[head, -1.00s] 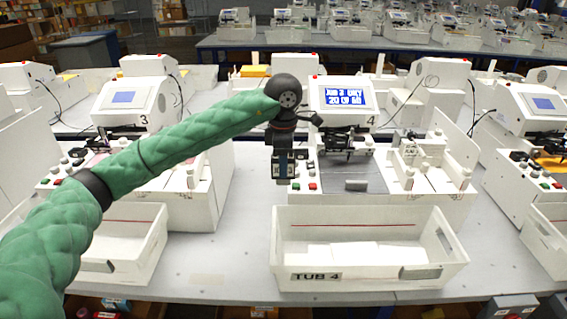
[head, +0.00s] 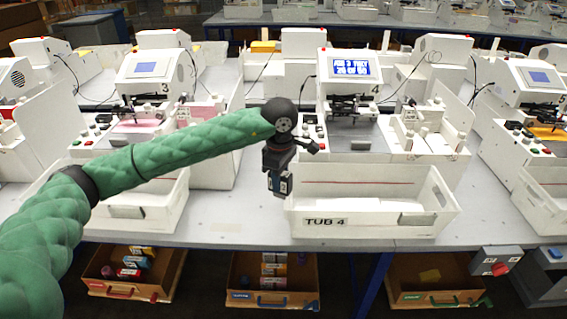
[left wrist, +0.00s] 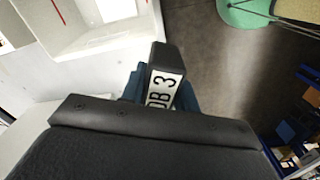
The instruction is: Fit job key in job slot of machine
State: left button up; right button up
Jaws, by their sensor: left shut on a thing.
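My left gripper (head: 279,184) hangs fingers down at the left end of the tub marked TUB 4, in front of machine 4 (head: 352,67). In the left wrist view it is shut on the job key (left wrist: 163,90), a dark block with a white label; "OB 3" is readable on it. Machine 4 has a lit blue screen; its text is too small to read surely. The job slot cannot be made out; my arm covers part of the left side of that machine's front. Machine 3 (head: 152,68) stands to the left. My right gripper is out of view.
The white tub (head: 318,221) stands at the table's front edge before machine 4. Another tub (head: 150,212) is at the left. Wooden drawers (head: 245,292) sit under the table. Bare table (head: 225,212) shows between the two tubs.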

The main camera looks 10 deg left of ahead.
pick_arm(q)
jog(key=s+a+f+m, duration=0.1)
jog(key=s+f+m, duration=0.3)
jog(key=f, duration=0.5)
jog(key=s+a+f+m, duration=0.1)
jog(key=s+f+m, duration=0.3)
jog(key=f, duration=0.6)
jog(key=s+a+f+m, duration=0.2)
jog(key=s+f+m, duration=0.2)
jog(key=f+m, duration=0.3)
notch_tip(320, 180, down, 2)
jog(key=shift+s+f+m, duration=0.15)
jog(key=shift+f+m, duration=0.05)
jog(key=shift+m, duration=0.1)
